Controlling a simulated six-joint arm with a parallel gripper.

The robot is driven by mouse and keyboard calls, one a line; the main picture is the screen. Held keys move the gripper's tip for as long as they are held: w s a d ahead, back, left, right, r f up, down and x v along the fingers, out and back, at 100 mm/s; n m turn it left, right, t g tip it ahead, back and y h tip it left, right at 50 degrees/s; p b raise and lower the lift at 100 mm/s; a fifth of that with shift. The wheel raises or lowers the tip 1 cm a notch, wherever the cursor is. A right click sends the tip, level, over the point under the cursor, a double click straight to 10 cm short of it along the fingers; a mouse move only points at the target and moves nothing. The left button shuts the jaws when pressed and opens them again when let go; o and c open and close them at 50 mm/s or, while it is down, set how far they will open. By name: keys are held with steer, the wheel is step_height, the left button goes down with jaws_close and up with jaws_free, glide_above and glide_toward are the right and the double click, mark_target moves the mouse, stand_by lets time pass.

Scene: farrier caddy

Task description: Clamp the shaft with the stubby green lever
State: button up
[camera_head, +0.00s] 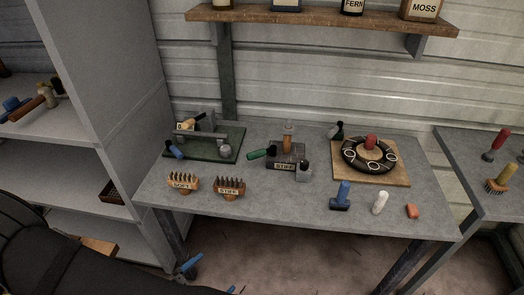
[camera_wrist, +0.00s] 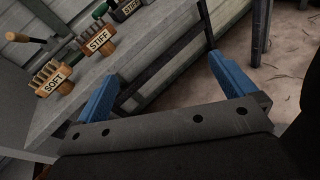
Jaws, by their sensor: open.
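The stubby green lever (camera_head: 258,154) sticks out to the left of a dark clamp block (camera_head: 284,161) labelled STIFF, near the middle of the bench. An upright shaft with an orange-brown upper part (camera_head: 287,138) stands at this block; how firmly it is held I cannot tell. A black-tipped lever and a grey block are at the block's right side. My gripper (camera_head: 208,276) is low at the front left, off the bench and well away from the lever. In the wrist view its blue fingers (camera_wrist: 162,67) are wide apart with nothing between them.
Brushes labelled SOFT (camera_head: 183,184) and STIFF (camera_head: 229,187) stand at the bench's front left. A green board (camera_head: 228,152) with a blue-handled fixture is behind them. A wooden board (camera_head: 398,178) with a black ring is to the right. A shelf (camera_head: 320,22) hangs above.

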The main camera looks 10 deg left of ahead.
steer(key=shift+c, duration=0.4)
steer(key=shift+a, duration=0.1)
steer(key=c, duration=0.4)
steer(key=shift+g+h, duration=0.4)
steer(key=shift+g, duration=0.2)
steer(key=w+a, duration=0.4)
steer(key=a, duration=0.1)
steer(key=shift+w+a+f, duration=0.2)
steer(key=shift+w+f, duration=0.05)
steer(key=shift+f, duration=0.05)
steer(key=c, duration=0.6)
steer(key=w+a+r+g+h, duration=0.1)
steer(key=w+a, duration=0.2)
steer(key=w, duration=0.2)
steer(key=w+a+r, duration=0.2)
steer(key=w+a, duration=0.1)
steer(key=w, duration=0.3)
steer(key=shift+c, duration=0.2)
steer(key=m+g+h, duration=0.1)
steer(key=m+g, duration=0.2)
steer(key=m, duration=0.1)
glide_toward(249, 155)
steer(key=x, duration=1.1)
steer(key=shift+w+d+f, duration=0.15)
steer(key=shift+w, duration=0.15)
steer(key=shift+c, duration=0.2)
jaws_close()
